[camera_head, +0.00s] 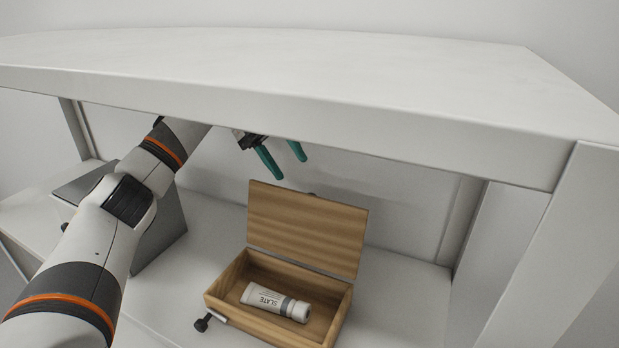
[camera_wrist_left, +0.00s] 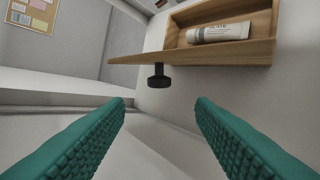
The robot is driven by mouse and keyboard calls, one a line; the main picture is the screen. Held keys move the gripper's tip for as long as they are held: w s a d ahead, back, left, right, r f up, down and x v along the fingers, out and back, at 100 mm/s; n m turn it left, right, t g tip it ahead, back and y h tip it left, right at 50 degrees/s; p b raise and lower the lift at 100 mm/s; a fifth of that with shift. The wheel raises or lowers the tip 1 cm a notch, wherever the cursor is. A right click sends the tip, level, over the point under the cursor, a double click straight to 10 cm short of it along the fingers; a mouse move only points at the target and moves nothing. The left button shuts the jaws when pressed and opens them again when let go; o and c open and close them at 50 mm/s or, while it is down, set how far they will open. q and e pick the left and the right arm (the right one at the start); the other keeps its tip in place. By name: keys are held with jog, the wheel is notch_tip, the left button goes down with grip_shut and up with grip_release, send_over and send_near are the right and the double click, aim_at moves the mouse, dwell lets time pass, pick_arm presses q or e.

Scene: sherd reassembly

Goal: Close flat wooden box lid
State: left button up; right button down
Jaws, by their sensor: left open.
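The flat wooden box (camera_head: 276,328) stands on the lower shelf with its lid (camera_head: 305,226) raised upright at the back. A white tube (camera_head: 273,301) marked SLATE lies inside; it also shows in the left wrist view (camera_wrist_left: 218,33). My left gripper (camera_head: 284,166), with green fingers, is open and empty behind and above the lid, under the upper board. In the left wrist view the lid (camera_wrist_left: 190,53) shows edge-on beyond the gap between the fingers (camera_wrist_left: 160,115), apart from them. My right gripper is not in view.
A white upper board (camera_head: 300,75) spans above the box and limits height. A grey panel-like block (camera_head: 160,235) stands left of the box. A small black knob (camera_head: 203,323) is at the box's front left corner. The shelf right of the box is clear.

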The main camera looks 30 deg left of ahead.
aim_at(305, 225)
pick_arm(q)
jog(key=x, duration=0.7)
jog(key=shift+s+d, duration=0.15)
jog(key=shift+s, duration=0.05)
jog(key=shift+f, duration=0.1)
grip_shut()
